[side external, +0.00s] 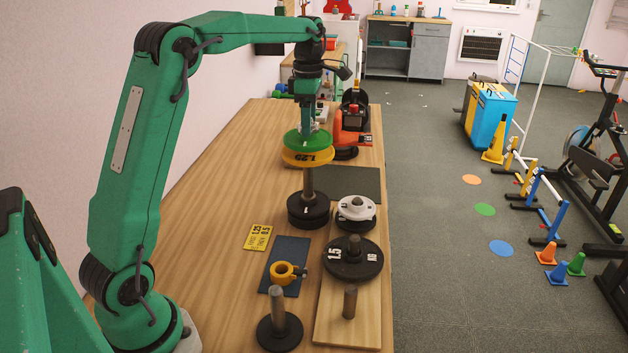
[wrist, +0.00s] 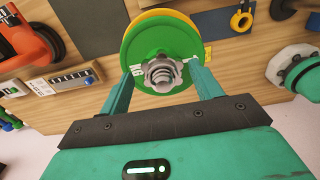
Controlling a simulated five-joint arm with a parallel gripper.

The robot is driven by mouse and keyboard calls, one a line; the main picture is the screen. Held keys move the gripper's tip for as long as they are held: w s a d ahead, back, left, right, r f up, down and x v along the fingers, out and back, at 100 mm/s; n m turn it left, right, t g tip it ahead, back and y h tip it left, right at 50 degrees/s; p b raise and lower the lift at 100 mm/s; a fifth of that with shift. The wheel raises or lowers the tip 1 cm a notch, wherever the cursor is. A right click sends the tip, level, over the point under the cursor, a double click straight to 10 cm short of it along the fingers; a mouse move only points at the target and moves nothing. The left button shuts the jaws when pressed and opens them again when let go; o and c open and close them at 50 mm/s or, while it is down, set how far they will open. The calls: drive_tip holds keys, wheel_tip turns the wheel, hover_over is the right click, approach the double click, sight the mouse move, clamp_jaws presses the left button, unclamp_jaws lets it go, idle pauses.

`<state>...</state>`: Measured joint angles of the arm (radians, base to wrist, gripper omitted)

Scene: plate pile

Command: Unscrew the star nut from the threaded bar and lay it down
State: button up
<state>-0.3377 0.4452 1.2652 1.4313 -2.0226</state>
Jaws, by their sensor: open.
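The star nut (wrist: 158,78) is a grey lobed nut around the tip of the threaded bar (wrist: 170,72) in the wrist view. It sits over a green plate (wrist: 145,40), with a yellow plate (wrist: 163,13) beyond it. In the side view, the green plate (side external: 307,140) and yellow plate (side external: 307,158) are around the upright bar (side external: 308,183) on a round dark base (side external: 308,212). My gripper (wrist: 162,80) is open, with one finger on each side of the nut and visible gaps. In the side view my gripper (side external: 308,124) is directly above the plates and hides the nut.
A dark mat (side external: 355,182) lies right of the bar. A white disc (side external: 356,209) and a black plate (side external: 352,262) are on the right. Nearer are a yellow card (side external: 258,237), a blue mat (side external: 291,250) with a yellow collar (side external: 285,272), and a short post (side external: 279,310).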

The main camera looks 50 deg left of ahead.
drive_tip(key=m, duration=0.4)
drive_tip(key=shift+m, duration=2.2)
drive_tip(key=shift+c, duration=0.4)
drive_tip(key=shift+w, duration=0.1)
drive_tip(key=c, duration=0.7)
drive_tip(key=shift+c, duration=0.2)
